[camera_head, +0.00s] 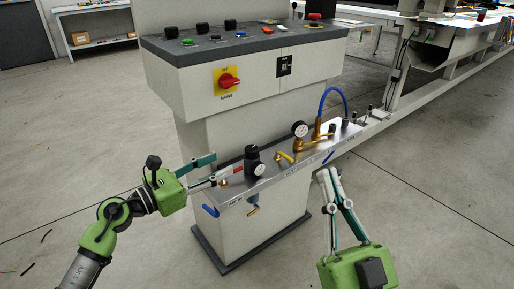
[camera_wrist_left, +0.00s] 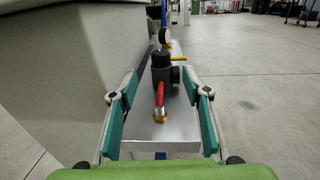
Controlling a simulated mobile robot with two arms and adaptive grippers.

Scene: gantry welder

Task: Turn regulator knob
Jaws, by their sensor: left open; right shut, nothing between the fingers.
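The black regulator with its knob (camera_head: 252,152) stands upright on the metal shelf of the console. It also shows straight ahead in the left wrist view (camera_wrist_left: 161,59). My left gripper (camera_head: 215,170) is open just left of the regulator, with its fingers pointing towards it. In the left wrist view the open fingers (camera_wrist_left: 160,74) flank a red valve lever on a brass fitting (camera_wrist_left: 159,93), in front of the regulator. The knob is beyond the fingertips and apart from them. My right gripper (camera_head: 328,172) is shut and empty, right of the shelf.
The metal shelf (camera_head: 225,197) also carries a pressure gauge (camera_head: 300,129), yellow levers and a blue hose (camera_head: 335,93). The console (camera_head: 240,85) with a red rotary switch (camera_head: 228,80) rises behind. Open floor lies in front and to the right.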

